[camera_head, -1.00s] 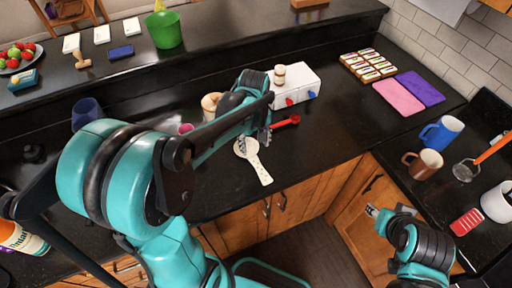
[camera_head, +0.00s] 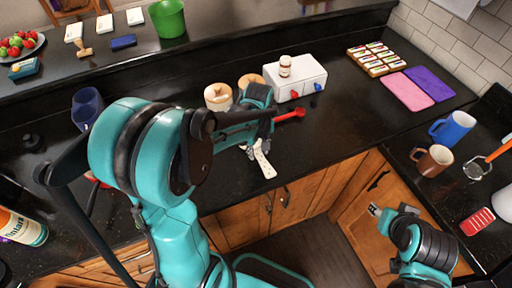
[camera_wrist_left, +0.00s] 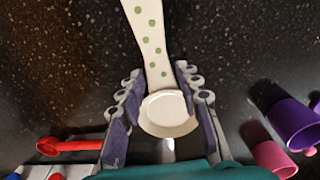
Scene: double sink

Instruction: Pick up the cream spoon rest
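The cream spoon rest (camera_head: 263,162) lies on the black counter near its front edge. In the head view its green-dotted handle shows, and my left gripper (camera_head: 257,143) hides most of its round end. In the left wrist view the spoon rest (camera_wrist_left: 152,40) has its handle pointing away and its round bowl between the fingers. My left gripper (camera_wrist_left: 160,72) is open, with one finger on each side of the neck and bowl; narrow gaps show at the tips. My right gripper (camera_head: 376,211) is low at the right, in front of the cabinets, and its opening is unclear.
A red spoon (camera_head: 290,114) lies just right of the left gripper. Behind stand a white box (camera_head: 298,82) and a wooden-lidded jar (camera_head: 217,97). Purple (camera_wrist_left: 288,122) and pink (camera_wrist_left: 272,158) cups are close in the wrist view. Counter right of the spoon rest is clear.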

